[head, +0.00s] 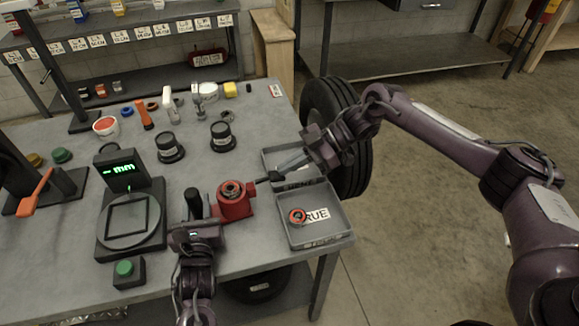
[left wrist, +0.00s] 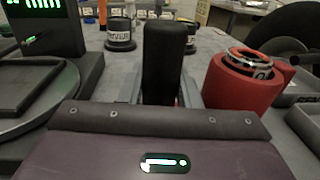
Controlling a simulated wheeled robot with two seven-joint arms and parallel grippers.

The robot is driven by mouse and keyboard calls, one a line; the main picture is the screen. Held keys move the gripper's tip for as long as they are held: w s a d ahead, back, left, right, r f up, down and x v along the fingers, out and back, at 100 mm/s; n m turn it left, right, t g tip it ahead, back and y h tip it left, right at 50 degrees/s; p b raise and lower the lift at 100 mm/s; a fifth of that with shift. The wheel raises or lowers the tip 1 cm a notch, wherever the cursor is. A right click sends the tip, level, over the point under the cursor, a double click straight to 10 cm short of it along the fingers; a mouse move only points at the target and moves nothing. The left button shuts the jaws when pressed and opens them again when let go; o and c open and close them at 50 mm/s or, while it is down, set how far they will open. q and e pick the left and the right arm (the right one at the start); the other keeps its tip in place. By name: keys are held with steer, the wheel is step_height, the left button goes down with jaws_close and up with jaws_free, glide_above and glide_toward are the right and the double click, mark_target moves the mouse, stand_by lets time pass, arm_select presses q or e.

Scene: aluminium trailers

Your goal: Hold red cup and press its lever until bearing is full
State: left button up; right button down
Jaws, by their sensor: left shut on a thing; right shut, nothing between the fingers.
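The red cup (head: 233,204) stands on the grey table, with a metal ring-shaped bearing (head: 230,189) in its top. In the left wrist view the cup (left wrist: 240,92) is at the right and its bearing (left wrist: 251,64) shows from the side. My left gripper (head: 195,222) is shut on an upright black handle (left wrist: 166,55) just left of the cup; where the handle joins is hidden. My right gripper (head: 270,177) is shut and empty, its dark tips just right of the cup, near its upper side. I cannot tell whether they touch it. How full the bearing is cannot be seen.
A scale with a green display (head: 122,169) stands left of the cup, with a green button (head: 124,268) in front. A grey tray marked TRUE (head: 340,225), holding a red-and-metal ring (head: 297,216), is at the right. Black weights (head: 170,148) stand behind.

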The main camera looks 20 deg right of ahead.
steer(key=shift+r, duration=0.15)
steer(key=d+r, duration=0.8)
steer(key=r, duration=0.2)
steer(key=shift+w+d, duration=0.2)
stand_by(3.1)
